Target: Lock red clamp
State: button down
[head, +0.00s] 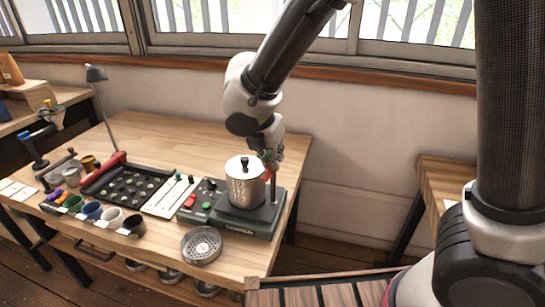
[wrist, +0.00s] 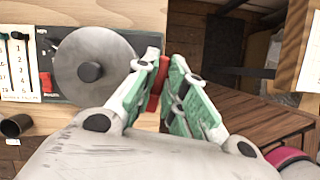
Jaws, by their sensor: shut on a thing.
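The red clamp (wrist: 155,86) shows as a red piece between my gripper's fingers in the wrist view. In the head view a little of the red clamp (head: 266,174) shows at the right side of a steel canister (head: 243,188) with a black knob on its lid. My gripper (head: 271,160) reaches down at the canister's right side. In the wrist view my gripper (wrist: 162,68) has its pale green fingers closed on the clamp, beside the round lid (wrist: 95,68). The fingers hide part of the clamp, and I cannot tell its exact angle.
The canister stands on a dark base (head: 238,226) at the table's right end. Left of it are a button panel (head: 203,200), a black tray (head: 128,185) and several small cups. A round perforated dish (head: 201,245) lies in front.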

jog(key=m+g+h, duration=0.1)
jog(key=m, duration=0.3)
jog(key=shift+w, duration=0.1)
jog(key=m+g, duration=0.1)
jog(key=m, duration=0.3)
jog(key=shift+a+g+h, duration=0.1)
jog(key=shift+g+h, duration=0.3)
jog(key=m, duration=0.2)
jog(key=m+g, duration=0.1)
jog(key=m, duration=0.1)
jog(key=shift+w+m+g, duration=0.15)
jog(key=shift+m+g, duration=0.65)
jog(key=shift+m, duration=0.9)
jog(key=c, duration=1.5)
grip_release()
jog(key=v, duration=1.2)
jog(key=shift+w, duration=0.2)
